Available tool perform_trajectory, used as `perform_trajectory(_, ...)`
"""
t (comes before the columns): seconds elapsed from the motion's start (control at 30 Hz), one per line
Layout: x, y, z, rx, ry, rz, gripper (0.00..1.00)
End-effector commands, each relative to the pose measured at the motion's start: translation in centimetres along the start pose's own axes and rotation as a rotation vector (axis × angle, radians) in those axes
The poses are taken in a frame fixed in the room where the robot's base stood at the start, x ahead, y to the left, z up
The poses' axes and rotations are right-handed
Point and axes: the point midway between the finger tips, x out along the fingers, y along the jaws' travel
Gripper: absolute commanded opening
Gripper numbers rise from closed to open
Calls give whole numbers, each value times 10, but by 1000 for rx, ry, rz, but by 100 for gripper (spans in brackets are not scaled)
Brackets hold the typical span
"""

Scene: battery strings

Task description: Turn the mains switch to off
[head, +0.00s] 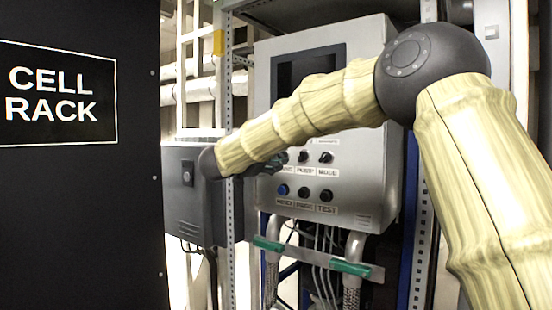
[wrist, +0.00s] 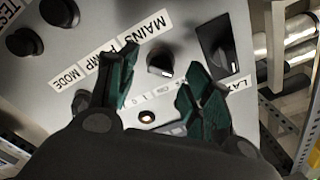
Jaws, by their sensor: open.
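The mains switch (wrist: 160,66) is a small dark rotary knob with a light pointer mark, beside the MAINS label (wrist: 146,36) in the wrist view. My gripper (wrist: 158,80) is open, with its green-padded fingers on either side of the knob in the picture. I cannot tell whether they touch it. The scale below the knob is too small to read surely. In the head view my gripper (head: 266,167) is at the upper knob row of the grey control box (head: 376,165). My arm hides the MAINS knob there.
A larger black switch (wrist: 216,48) stands close by my right finger, labelled LAT. PUMP and MODE labels run to the left, with more black knobs (wrist: 60,12) above. In the head view a dark box (head: 186,215) stands left of the panel, and a black CELL RACK cabinet (head: 70,220) farther left.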

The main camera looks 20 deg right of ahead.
Motion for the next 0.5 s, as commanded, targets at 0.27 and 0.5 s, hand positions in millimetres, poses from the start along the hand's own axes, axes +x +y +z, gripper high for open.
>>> perform_trajectory(0.27, -52, -1, 0, 0, 0, -2, 50)
perform_trajectory(0.5, -86, 0, 0, 0, -1, 0, 50)
